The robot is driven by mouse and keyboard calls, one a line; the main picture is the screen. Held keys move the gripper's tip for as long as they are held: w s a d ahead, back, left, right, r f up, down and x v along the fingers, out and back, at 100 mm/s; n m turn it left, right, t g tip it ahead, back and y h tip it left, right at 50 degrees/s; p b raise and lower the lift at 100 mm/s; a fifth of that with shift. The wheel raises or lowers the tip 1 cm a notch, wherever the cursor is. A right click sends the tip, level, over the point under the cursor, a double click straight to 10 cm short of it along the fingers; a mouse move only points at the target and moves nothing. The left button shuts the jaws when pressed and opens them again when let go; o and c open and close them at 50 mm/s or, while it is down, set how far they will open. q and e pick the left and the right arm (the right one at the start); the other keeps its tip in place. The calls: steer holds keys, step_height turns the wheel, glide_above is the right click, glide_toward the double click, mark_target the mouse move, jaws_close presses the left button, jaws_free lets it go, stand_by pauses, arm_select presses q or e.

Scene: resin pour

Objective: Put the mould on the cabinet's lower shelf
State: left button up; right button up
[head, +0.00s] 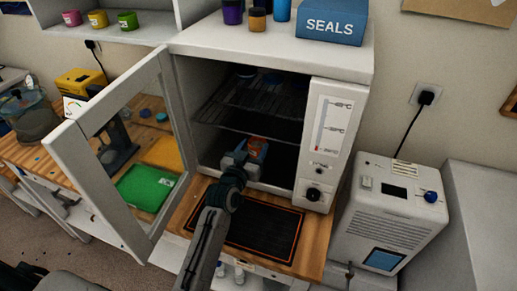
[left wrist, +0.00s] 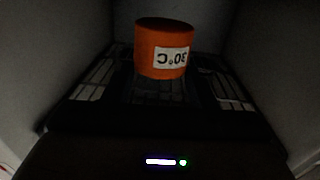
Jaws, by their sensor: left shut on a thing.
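The orange mould (head: 257,147) is inside the open white cabinet (head: 327,205), low down and below the upper wire shelf (head: 262,105). In the left wrist view the mould (left wrist: 163,50) bears a white label reading 30°C, upside down in the picture. My left gripper (head: 240,158) reaches in through the cabinet's front and is shut on the mould. Its fingers are very dark in the left wrist view. Wire bars of a shelf (left wrist: 232,90) show around and beyond the mould; I cannot tell whether the mould touches it. My right gripper is not in view.
The cabinet's glass door (head: 78,165) stands open on the left, close to my left arm. A black mat (head: 265,235) lies on the wooden top before the cabinet. A white machine (head: 390,215) stands at the right. A blue SEALS box (head: 330,25) is on top.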

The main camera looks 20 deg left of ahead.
mark_target(255, 144)
arm_select(q)
steer(key=shift+w+d, duration=0.35)
steer(key=shift+w, duration=0.35)
steer(key=shift+w+d+p, duration=0.25)
steer(key=shift+w+p, duration=0.05)
steer(key=shift+w, duration=0.1)
step_height(255, 144, down, 3)
steer(key=shift+s, duration=0.1)
steer(key=shift+a+f, duration=0.1)
steer(key=shift+f, duration=0.25)
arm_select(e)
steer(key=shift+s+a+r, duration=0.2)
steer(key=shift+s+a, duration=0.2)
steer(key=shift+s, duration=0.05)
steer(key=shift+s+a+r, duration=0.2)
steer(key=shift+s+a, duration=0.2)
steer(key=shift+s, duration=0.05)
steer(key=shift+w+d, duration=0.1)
arm_select(q)
steer(key=shift+f, duration=0.15)
steer(key=shift+f+b, duration=0.5)
steer(key=shift+b, duration=0.15)
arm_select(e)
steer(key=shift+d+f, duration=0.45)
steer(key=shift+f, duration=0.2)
arm_select(q)
steer(key=o, duration=1.1)
